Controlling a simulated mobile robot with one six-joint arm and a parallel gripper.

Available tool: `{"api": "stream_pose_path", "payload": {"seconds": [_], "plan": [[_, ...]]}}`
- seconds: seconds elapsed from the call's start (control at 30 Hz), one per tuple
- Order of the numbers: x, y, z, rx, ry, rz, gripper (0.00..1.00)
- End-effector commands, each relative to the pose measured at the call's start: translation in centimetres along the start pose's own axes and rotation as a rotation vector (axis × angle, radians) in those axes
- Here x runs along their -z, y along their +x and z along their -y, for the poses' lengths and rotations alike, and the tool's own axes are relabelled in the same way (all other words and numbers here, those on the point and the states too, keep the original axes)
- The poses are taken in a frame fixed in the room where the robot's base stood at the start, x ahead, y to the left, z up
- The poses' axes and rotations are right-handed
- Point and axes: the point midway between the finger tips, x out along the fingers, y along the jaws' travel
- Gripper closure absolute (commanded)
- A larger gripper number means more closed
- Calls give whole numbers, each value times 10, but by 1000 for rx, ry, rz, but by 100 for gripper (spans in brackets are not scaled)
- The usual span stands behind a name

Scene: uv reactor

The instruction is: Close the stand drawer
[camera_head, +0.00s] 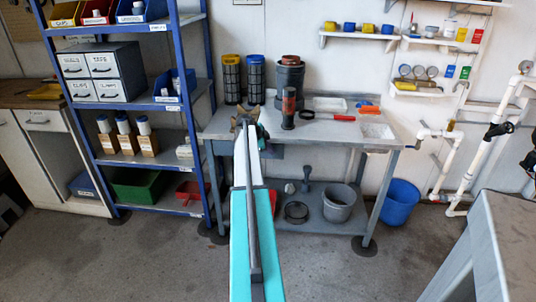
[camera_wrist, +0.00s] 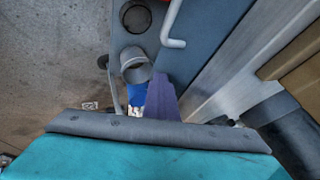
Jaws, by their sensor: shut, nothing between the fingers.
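The stand is a grey metal workbench (camera_head: 333,135) against the back wall. My gripper (camera_head: 247,113) is shut and empty at the bench's front left, by the drawer area; contact cannot be made out.
A blue shelf rack (camera_head: 190,120) stands close at left. Canisters (camera_head: 256,80) and a dark cylinder (camera_head: 289,108) stand on the bench. A grey bucket (camera_head: 338,203) is on the lower shelf, a blue bucket (camera_head: 399,203) at right. A grey table (camera_head: 500,245) is at front right. Floor between is clear.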

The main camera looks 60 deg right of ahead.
Motion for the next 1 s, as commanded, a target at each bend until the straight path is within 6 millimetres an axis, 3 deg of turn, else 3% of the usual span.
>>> {"api": "stream_pose_path", "payload": {"seconds": [0.57,1.0], "plan": [[4,2,6,12,0,-3,100],[-2,-14,-23,4,-1,0,100]]}}
